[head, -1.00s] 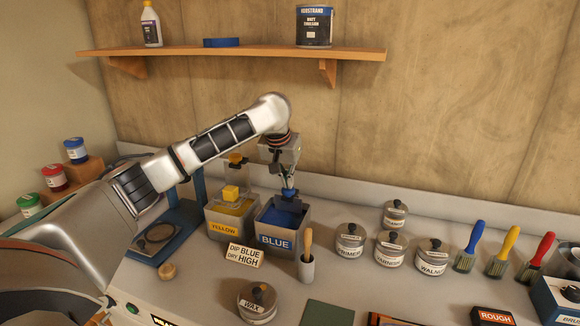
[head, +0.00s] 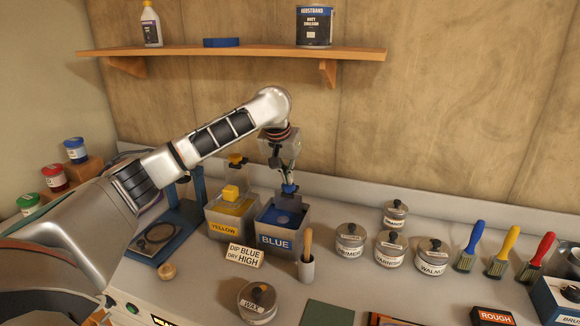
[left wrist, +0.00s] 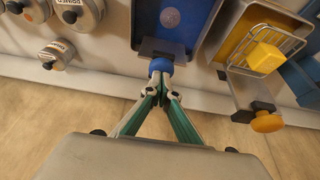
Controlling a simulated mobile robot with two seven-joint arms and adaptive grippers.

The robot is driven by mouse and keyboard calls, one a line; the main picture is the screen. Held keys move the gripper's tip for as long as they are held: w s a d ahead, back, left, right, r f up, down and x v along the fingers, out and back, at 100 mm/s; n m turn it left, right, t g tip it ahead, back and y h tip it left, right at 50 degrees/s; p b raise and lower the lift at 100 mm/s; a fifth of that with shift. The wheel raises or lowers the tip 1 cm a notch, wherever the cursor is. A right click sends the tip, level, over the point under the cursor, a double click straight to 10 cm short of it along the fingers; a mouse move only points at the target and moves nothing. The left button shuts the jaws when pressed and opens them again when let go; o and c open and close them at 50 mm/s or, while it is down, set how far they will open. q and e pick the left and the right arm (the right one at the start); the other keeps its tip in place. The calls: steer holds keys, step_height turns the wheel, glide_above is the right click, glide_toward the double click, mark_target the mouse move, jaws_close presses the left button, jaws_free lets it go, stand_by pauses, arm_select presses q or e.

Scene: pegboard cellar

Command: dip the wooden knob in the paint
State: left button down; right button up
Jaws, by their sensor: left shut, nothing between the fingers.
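The blue paint tank (head: 276,240) stands on the counter, and its paint also shows in the left wrist view (left wrist: 190,35). A round, lighter blue shape (head: 283,219) shows in the paint; I cannot tell whether it is a dipped knob. My left gripper (head: 288,185) is shut and empty, its tips at the blue handle knob (left wrist: 160,65) on the tank's wall-side edge, seemingly touching it. My right gripper is out of view.
The yellow tank (head: 226,228) stands left of the blue one, with a yellow block (head: 231,192) in a wire basket above its paint. A sign (head: 244,254) reads "DIP BLUE DRY HIGH". A brush pot (head: 306,270) and several lidded tins (head: 350,240) stand to the right.

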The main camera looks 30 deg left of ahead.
arm_select(q)
step_height(320, 180, up, 9)
steer(key=shift+f, duration=0.2)
stand_by(1.4)
step_height(320, 180, up, 5)
stand_by(0.8)
stand_by(0.4)
